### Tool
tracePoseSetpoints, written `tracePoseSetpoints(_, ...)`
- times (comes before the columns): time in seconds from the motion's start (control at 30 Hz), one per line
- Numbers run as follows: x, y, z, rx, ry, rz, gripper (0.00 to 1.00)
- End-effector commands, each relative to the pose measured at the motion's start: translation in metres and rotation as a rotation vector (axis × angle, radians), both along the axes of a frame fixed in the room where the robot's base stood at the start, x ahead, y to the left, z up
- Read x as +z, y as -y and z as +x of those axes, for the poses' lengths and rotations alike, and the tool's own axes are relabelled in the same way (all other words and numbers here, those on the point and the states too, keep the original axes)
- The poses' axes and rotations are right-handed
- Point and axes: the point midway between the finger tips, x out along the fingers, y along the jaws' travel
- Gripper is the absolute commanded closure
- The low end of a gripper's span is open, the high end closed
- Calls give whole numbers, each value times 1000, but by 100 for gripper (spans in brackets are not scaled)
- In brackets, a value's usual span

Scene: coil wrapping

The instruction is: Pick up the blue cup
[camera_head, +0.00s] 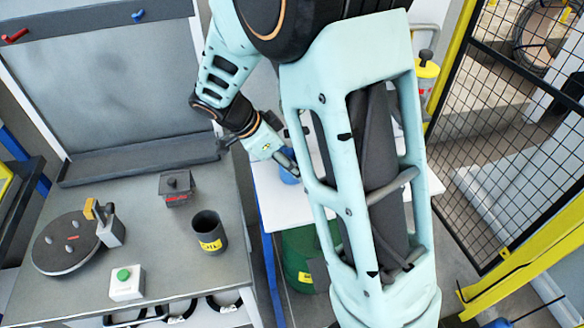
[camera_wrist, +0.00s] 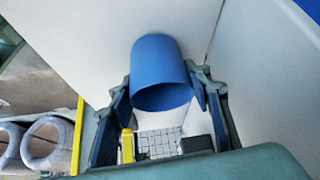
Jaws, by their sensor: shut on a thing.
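The blue cup (camera_wrist: 160,62) is in the middle of the wrist view, with its dark open end toward the camera. My gripper (camera_wrist: 162,92) has a finger on each side of it and is shut on it. In the head view a small part of the blue cup (camera_head: 289,177) shows at the end of my gripper (camera_head: 284,160), above the white table. The rest of the cup there is hidden by my gripper and arm. I cannot tell whether the cup touches the table.
The white table (camera_head: 268,205) lies under my arm, with a green bin (camera_head: 297,250) below. The grey workbench (camera_head: 150,235) at left holds a dark cup (camera_head: 209,232), a round disc fixture (camera_head: 66,243) and a green-button box (camera_head: 126,283). A black mesh fence (camera_head: 500,130) stands at right.

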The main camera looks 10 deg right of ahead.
Motion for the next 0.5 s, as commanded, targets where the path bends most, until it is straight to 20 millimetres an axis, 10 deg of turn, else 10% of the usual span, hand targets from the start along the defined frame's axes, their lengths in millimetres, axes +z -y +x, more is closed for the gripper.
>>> tracePoseSetpoints(0.5,5,0,1,0,2,0,84)
